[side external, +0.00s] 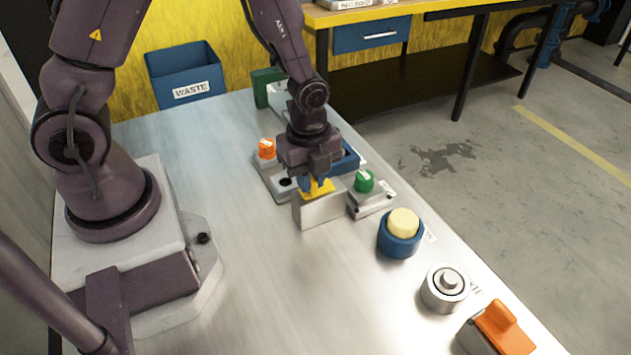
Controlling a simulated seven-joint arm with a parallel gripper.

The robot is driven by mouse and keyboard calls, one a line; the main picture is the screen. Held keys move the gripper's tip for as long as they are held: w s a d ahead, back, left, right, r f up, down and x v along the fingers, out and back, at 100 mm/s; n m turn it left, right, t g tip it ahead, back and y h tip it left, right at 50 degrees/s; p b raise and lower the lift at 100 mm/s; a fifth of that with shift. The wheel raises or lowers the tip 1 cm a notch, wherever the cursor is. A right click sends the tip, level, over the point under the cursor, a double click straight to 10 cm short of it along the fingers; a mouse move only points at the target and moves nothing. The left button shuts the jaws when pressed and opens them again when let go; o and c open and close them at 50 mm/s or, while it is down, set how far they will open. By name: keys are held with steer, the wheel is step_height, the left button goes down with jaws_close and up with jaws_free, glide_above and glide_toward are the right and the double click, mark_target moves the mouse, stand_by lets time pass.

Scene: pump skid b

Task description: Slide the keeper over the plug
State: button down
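My gripper (316,182) points down at a yellow piece (317,190) on top of an upright grey metal block (321,210). Its fingertips are at or touching the yellow piece, but they are small and partly hidden, so I cannot tell whether they are shut on it. The yellow piece may be the keeper; its label is not readable. No plug can be made out for certain; what lies behind the metal block and under the gripper is hidden.
An orange knob (266,148) and a green knob (364,181) flank the gripper. A blue cup (400,244) with a cream top, a steel cylinder (446,289) and an orange-handled block (504,328) line the right edge. A blue waste bin (185,75) stands behind. The bench's left-centre is clear.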

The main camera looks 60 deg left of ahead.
steer(key=shift+w, duration=3.05)
steer(key=c, duration=1.1)
jaws_free()
steer(key=shift+r, duration=3)
